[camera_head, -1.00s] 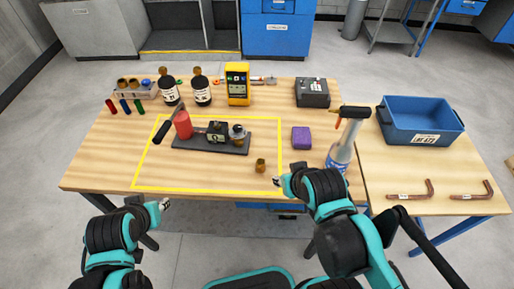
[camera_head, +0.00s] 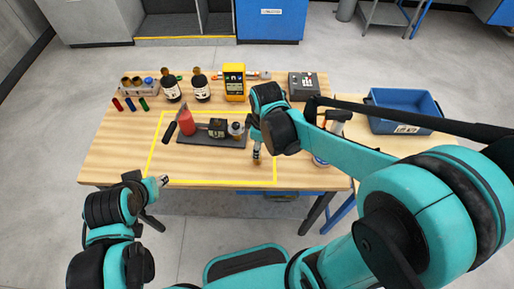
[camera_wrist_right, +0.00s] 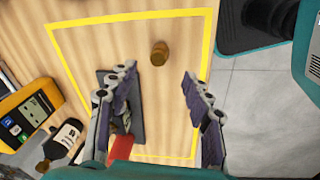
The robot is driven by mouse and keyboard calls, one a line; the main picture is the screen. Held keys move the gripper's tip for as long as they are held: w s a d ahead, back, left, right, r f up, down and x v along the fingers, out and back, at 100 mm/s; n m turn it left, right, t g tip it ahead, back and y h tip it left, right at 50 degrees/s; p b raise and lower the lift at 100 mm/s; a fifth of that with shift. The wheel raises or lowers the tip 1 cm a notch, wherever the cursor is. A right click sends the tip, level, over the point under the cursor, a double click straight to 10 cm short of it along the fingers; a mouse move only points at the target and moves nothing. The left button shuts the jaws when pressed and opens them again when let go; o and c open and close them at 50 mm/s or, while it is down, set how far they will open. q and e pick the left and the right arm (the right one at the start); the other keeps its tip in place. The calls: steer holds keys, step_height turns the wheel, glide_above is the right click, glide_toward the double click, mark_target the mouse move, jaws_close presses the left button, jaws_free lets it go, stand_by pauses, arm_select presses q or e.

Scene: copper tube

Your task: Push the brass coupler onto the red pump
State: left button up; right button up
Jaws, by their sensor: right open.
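The brass coupler (camera_wrist_right: 160,52) stands on the bare wood inside the yellow outline, seen in the right wrist view. In the head view it is largely hidden by my right gripper (camera_head: 257,154). My right gripper, also in the wrist view (camera_wrist_right: 158,74), is open and points down, with the coupler beyond the gap between its fingers and nothing held. The red pump (camera_head: 186,124) is on a dark base plate (camera_head: 190,140) to the left; part of its red body (camera_wrist_right: 121,148) shows behind the wrist-view fingers. My left gripper (camera_head: 164,181) is at the table's front edge, its jaws too small to judge.
Two dark bottles (camera_head: 171,90), a yellow meter (camera_head: 234,82) and a black box (camera_head: 303,86) stand along the back. A blue bin (camera_head: 405,104) is at the right. A spray bottle stands partly behind my right arm. Wood around the coupler is clear.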

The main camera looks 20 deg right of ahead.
steer(key=shift+w+a+f+n+g+p, duration=0.15)
steer(key=shift+w+a+n+g+p, duration=0.2)
steer(key=shift+n, duration=0.25)
steer(key=shift+w+a+f+n+g+p, duration=0.1)
steer(key=shift+w+a+n+g+p, duration=0.15)
steer(key=shift+w+n+p, duration=0.3)
steer(key=shift+a+f+n, duration=0.15)
steer(key=shift+f+n, duration=0.2)
steer(key=shift+n, duration=0.2)
arm_select(q)
step_height(320, 180, up, 3)
steer(key=shift+r, duration=0.1)
arm_select(e)
steer(key=shift+f, duration=0.1)
arm_select(q)
steer(key=shift+f+b, duration=0.3)
steer(key=shift+f, duration=0.1)
arm_select(e)
steer(key=shift+f, duration=1.25)
steer(key=f+b, duration=0.1)
steer(key=f, duration=0.1)
steer(key=d+f+b, duration=0.1)
steer(key=f, duration=0.2)
steer(key=shift+f, duration=0.15)
arm_select(q)
step_height(320, 180, down, 2)
arm_select(e)
jaws_close()
